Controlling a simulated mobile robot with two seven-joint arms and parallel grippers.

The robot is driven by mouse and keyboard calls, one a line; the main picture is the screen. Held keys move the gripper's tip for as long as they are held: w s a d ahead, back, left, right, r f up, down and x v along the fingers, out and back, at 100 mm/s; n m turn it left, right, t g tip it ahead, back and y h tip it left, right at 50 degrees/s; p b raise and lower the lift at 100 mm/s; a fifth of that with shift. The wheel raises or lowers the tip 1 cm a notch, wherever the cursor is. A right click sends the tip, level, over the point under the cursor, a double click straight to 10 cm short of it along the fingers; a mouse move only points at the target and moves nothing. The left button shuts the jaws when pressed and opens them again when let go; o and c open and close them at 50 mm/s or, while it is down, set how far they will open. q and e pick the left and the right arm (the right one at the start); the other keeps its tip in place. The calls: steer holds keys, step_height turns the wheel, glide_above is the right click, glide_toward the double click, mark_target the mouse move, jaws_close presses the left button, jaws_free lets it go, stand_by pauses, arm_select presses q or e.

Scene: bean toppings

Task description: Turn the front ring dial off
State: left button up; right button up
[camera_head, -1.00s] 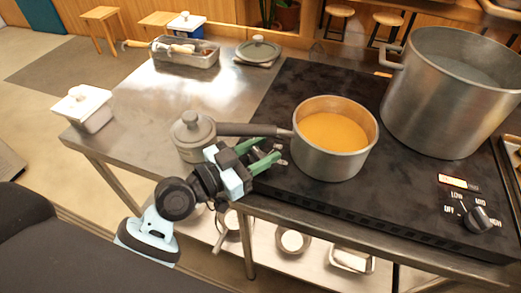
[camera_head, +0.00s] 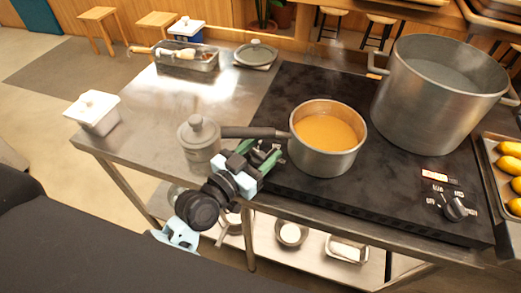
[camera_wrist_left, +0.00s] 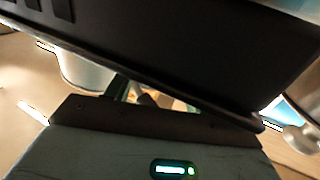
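The dial (camera_head: 458,209) is a black knob on the front right of the dark cooktop (camera_head: 370,190). Small white labels surround it, and its exact setting is too small to tell. A small panel lit red-orange (camera_head: 435,175) lies just behind it. My left gripper (camera_head: 268,155) is at the cooktop's front left edge, far to the left of the dial, just in front of the saucepan's handle. Its green fingers look apart, with nothing seen between them. The left wrist view is mostly filled by dark close surfaces and does not show the dial. My right gripper is out of view.
A saucepan of orange-brown liquid (camera_head: 327,165) stands on the cooktop, its handle (camera_head: 250,132) pointing left. A big pot (camera_head: 425,110) stands behind the dial. A lidded grey pot (camera_head: 199,150) is left of my gripper. A tray (camera_head: 489,165) of yellow items is at right.

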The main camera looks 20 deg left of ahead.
mark_target(257, 156)
arm_select(q)
steer(key=shift+o, duration=0.4)
steer(key=shift+s, duration=0.1)
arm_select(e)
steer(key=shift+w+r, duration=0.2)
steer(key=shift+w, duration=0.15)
arm_select(q)
steer(key=b+v, duration=0.1)
steer(key=v, duration=0.5)
steer(key=shift+s+f, duration=0.15)
steer(key=shift+s, duration=0.15)
steer(key=shift+s+a, duration=0.25)
steer(key=shift+s, duration=0.2)
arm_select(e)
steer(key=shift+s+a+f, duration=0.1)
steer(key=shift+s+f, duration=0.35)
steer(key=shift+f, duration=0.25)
